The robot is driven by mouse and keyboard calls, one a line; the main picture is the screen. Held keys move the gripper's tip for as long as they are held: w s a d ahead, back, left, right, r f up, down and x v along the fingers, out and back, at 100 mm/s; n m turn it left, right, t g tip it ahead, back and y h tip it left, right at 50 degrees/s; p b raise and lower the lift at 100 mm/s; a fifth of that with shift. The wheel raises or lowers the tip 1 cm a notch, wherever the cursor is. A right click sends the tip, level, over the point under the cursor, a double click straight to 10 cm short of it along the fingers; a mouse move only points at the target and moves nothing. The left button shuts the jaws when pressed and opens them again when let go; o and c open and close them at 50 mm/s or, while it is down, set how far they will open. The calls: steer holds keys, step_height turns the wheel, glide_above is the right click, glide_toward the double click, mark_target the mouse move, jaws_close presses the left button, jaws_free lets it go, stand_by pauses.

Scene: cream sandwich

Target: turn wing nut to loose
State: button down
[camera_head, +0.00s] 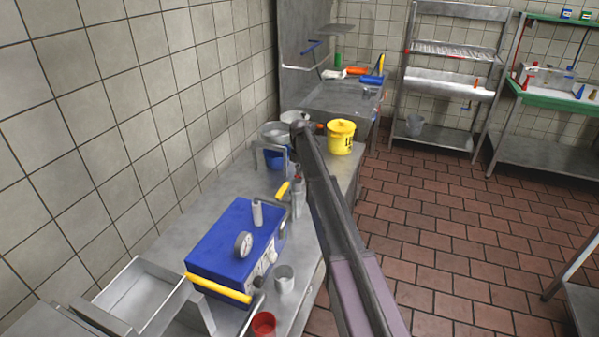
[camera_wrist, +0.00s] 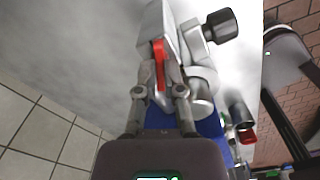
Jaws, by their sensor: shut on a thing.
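A narrow red piece, which I take to be the wing nut (camera_wrist: 159,55), stands against a light metal fitting in the wrist view. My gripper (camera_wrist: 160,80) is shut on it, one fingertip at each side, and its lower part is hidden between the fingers. The wing nut cannot be made out clearly there. Whether it is tight or loose cannot be told.
The machine carries a gauge (camera_head: 243,245) and a yellow bar (camera_head: 218,289). A metal cup (camera_head: 285,279) and a red cup (camera_head: 263,325) stand in front of it. A yellow bucket (camera_head: 341,137) stands farther back on the counter. A tiled wall (camera_head: 130,120) bounds the left.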

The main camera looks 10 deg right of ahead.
steer(key=shift+s+n, duration=0.1)
steer(key=shift+n, duration=0.3)
steer(key=c, duration=0.8)
jaws_free()
steer(key=shift+o, duration=0.2)
steer(key=shift+m, duration=0.4)
